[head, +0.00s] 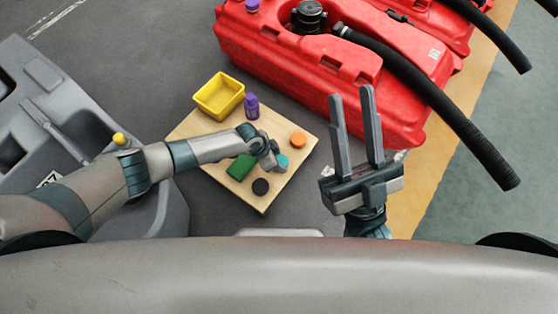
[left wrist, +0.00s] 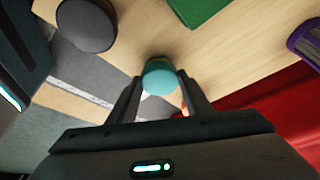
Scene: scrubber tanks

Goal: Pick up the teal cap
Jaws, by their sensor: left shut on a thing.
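The teal cap (head: 282,161) is at my left gripper (head: 277,164), over the wooden board (head: 228,184). In the left wrist view the teal cap (left wrist: 160,79) sits between the two fingertips of my left gripper (left wrist: 160,88), which is shut on it. I cannot tell whether the cap still touches the board. My right gripper (head: 360,130) is open and empty, to the right of the board, with its fingers pointing up in the head view.
On the board are an orange cap (head: 298,139), a black cap (head: 260,186), a green block (head: 241,167), a purple bottle (head: 251,106) and a yellow bin (head: 219,96). A red tank (head: 300,70) with a black hose (head: 440,105) stands behind. A grey machine (head: 60,110) is at left.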

